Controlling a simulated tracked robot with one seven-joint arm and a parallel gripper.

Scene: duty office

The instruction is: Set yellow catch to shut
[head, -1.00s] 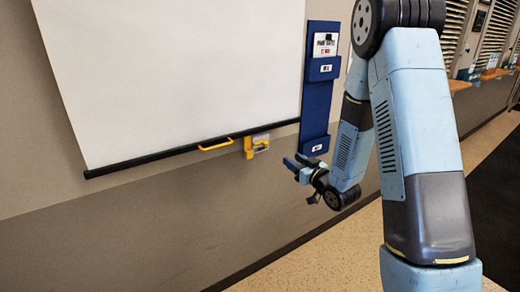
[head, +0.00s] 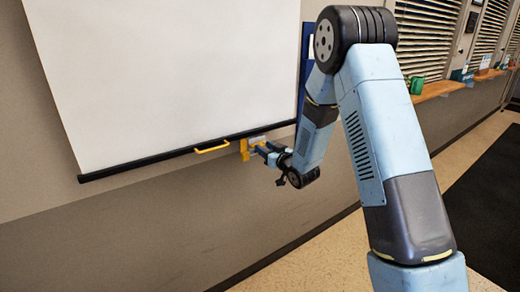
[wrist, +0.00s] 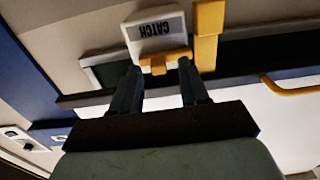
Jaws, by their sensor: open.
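The yellow catch (head: 244,150) is on the wall at the lower right of the white screen (head: 170,70).
The screen's black bottom bar (head: 130,164) carries a yellow handle (head: 212,147) left of the catch. A blue wall panel (head: 305,70) is partly hidden behind my arm. Shelves with a green mug (head: 417,85) are further right. The wall below the bar is clear.

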